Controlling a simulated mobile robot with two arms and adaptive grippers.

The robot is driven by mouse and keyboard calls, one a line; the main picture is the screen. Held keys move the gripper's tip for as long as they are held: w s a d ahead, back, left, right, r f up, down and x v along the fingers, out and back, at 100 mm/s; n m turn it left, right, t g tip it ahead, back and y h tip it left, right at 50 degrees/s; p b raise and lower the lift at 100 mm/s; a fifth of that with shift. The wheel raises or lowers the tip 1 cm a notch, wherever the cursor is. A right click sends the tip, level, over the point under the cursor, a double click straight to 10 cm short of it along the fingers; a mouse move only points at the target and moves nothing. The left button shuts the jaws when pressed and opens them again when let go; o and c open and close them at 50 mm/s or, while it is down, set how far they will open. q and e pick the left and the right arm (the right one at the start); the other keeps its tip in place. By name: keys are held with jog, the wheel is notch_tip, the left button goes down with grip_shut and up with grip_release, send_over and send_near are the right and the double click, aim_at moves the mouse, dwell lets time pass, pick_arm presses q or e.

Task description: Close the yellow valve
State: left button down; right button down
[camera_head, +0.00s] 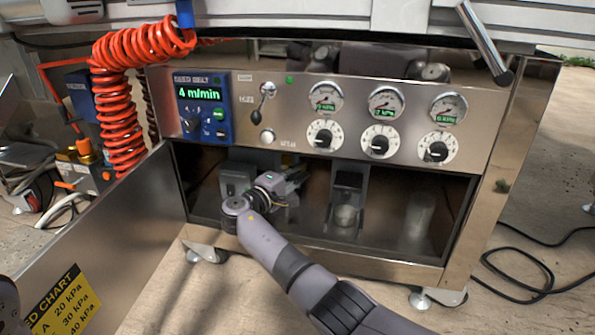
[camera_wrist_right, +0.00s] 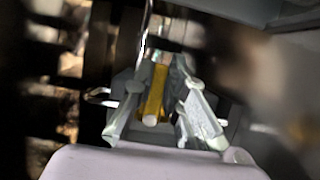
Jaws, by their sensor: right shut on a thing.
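The yellow valve's handle (camera_wrist_right: 153,95) shows in the right wrist view as a narrow yellow bar with a pale rounded end, lying lengthwise between my fingers. My right gripper (camera_wrist_right: 160,112) is shut on it, with one finger on each side. In the head view my right arm reaches in from the lower right, and the right gripper (camera_head: 290,186) is inside the open lower bay of the machine, on its left side.
An open metal door (camera_head: 110,235) with a yellow chart stands left of the bay. A control panel (camera_head: 290,100) with gauges and dials sits above it. An orange coiled hose (camera_head: 115,90) hangs at left.

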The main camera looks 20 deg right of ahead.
jog(key=shift+f, duration=0.1)
dwell(0.3)
jog(key=c, duration=1.6)
grip_release()
jog(key=v, duration=1.2)
